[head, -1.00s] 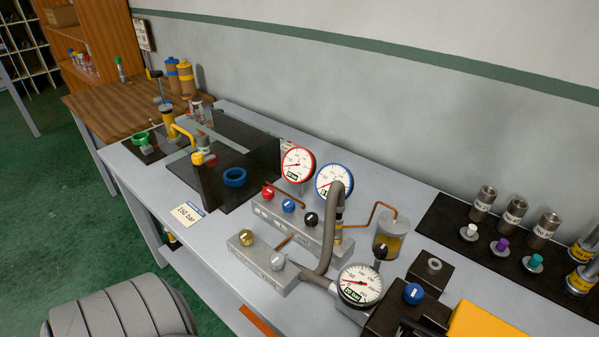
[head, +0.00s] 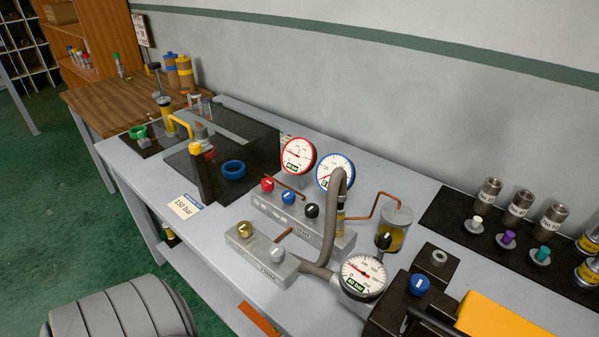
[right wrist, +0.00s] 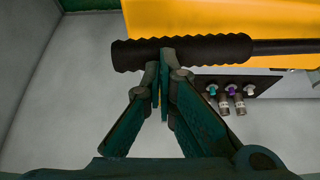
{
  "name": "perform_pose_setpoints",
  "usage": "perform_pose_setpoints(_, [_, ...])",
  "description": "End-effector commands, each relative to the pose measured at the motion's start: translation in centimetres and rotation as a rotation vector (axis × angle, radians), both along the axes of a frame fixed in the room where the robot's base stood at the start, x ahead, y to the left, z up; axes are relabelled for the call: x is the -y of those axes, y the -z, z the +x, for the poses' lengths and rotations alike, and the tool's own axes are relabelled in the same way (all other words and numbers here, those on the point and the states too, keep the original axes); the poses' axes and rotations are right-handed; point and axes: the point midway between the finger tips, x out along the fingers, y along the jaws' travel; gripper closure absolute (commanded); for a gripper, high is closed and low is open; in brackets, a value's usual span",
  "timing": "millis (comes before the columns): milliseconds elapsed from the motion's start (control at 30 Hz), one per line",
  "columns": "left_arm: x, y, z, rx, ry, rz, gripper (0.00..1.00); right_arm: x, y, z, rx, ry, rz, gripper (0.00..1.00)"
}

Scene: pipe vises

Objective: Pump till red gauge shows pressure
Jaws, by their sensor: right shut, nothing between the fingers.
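The red-rimmed gauge (head: 298,155) stands behind the valve block in the head view. Its red needle points left; its reading is too small to tell. A blue-rimmed gauge (head: 335,172) stands beside it. A black-rimmed gauge (head: 362,276) is at the front by the pump's hose. The pump has a yellow body (head: 510,322) at the lower right. In the right wrist view, the black ribbed pump grip (right wrist: 185,53) lies across the top. My right gripper (right wrist: 163,62) is shut and empty, its fingertips at the grip; I cannot tell whether they touch. My left gripper is out of view.
The valve block (head: 300,222) has red, blue and black knobs. A front block (head: 262,255) has yellow and silver knobs. A "150 bar" card (head: 185,206) lies left of them. Metal cylinders and small plugs stand on a dark mat (head: 455,218) at right.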

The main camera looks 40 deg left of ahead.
Motion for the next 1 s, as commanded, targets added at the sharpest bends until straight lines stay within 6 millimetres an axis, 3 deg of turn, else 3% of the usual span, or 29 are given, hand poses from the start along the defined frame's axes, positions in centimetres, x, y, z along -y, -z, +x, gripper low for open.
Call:
perform_pose_setpoints(467, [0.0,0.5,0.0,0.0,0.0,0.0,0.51,0.1,0.8,0.0,0.0,0.0,0.001,1.0])
perform_pose_setpoints(1000, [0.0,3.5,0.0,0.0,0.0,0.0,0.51,0.6,5.2,0.1,-0.001,0.0,0.0,1.0])
